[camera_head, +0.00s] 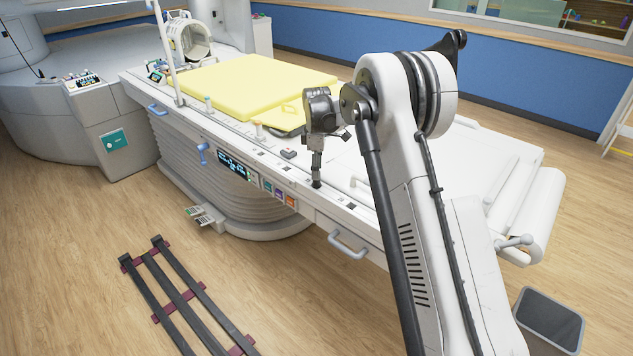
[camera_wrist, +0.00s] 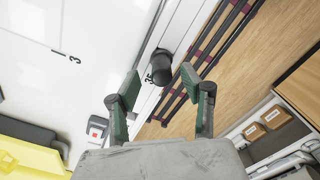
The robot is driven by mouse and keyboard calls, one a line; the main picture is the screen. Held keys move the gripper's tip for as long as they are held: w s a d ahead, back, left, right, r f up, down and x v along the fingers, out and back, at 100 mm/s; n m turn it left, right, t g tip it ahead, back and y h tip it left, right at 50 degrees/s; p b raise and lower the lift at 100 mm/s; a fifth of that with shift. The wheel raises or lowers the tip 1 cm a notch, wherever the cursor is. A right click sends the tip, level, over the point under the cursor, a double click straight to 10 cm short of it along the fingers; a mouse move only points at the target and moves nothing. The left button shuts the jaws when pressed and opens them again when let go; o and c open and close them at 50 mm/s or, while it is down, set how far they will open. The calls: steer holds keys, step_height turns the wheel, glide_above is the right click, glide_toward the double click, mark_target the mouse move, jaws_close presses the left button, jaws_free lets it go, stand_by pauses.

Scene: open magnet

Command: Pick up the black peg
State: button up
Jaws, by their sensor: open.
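The black peg (camera_wrist: 165,66) is a short dark cylinder on the edge rail of the white patient table, just beyond my fingertips in the wrist view. In the head view the black peg (camera_head: 317,184) shows as a small dark shape low at the table's near edge, directly under my gripper (camera_head: 318,164). In the wrist view my gripper (camera_wrist: 160,80) is open, with one green-padded finger to each side. Nothing is between the fingers, and the peg lies a little ahead of the gap. How far the fingers stand above it is hard to tell.
The white table (camera_head: 440,165) carries a yellow pad (camera_head: 235,85) to the left. A dark rail frame (camera_head: 175,290) lies on the floor. A grey bin (camera_head: 548,322) stands at lower right.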

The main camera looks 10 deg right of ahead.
mark_target(317, 183)
steer(key=shift+s+f, duration=0.15)
steer(key=shift+f, duration=1.4)
jaws_close()
